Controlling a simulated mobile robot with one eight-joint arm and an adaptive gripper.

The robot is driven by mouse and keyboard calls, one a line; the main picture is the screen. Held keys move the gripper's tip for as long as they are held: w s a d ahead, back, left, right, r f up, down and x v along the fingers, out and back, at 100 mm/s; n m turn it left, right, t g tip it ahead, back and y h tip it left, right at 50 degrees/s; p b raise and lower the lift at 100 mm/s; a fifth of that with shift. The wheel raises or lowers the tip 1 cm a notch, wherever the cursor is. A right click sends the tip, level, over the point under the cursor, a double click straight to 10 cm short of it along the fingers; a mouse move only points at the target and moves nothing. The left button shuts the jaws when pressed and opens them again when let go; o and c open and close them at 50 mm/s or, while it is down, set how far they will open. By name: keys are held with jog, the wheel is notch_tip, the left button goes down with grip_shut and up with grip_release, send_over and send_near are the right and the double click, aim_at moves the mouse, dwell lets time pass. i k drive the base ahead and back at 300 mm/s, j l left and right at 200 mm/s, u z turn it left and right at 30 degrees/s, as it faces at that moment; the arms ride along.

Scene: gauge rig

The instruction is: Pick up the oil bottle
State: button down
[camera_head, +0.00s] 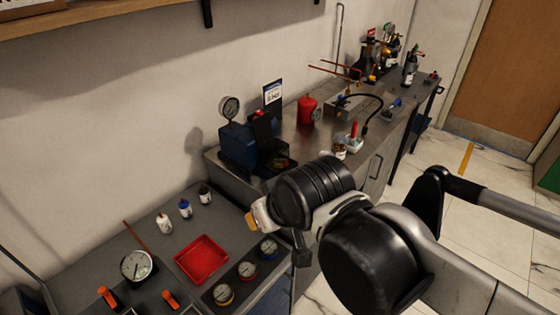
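Three small dark-capped bottles stand upright in a row on the near left bench: a white one (164,224), a blue one (186,209) and a white one at the back (205,195). Another bottle (409,72) stands at the far end of the steel counter. Labels are too small to read, so I cannot tell which is the oil bottle. My gripper (278,235) hangs at the end of my arm, right of the row and apart from it, above the bench's right edge. The arm's wrist hides much of it, and its opening is unclear.
A red tray (202,259), a dial gauge (136,265) and round dials (246,270) occupy the near bench. Floor on the right is open.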

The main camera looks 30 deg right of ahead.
aim_at(338, 145)
jog(key=k+l, duration=0.1)
jog(key=l, duration=0.3)
jog(key=k+l, duration=0.15)
jog(key=l, duration=0.2)
jog(key=k+l, duration=0.1)
jog(key=l, duration=0.3)
jog(key=k+z, duration=0.05)
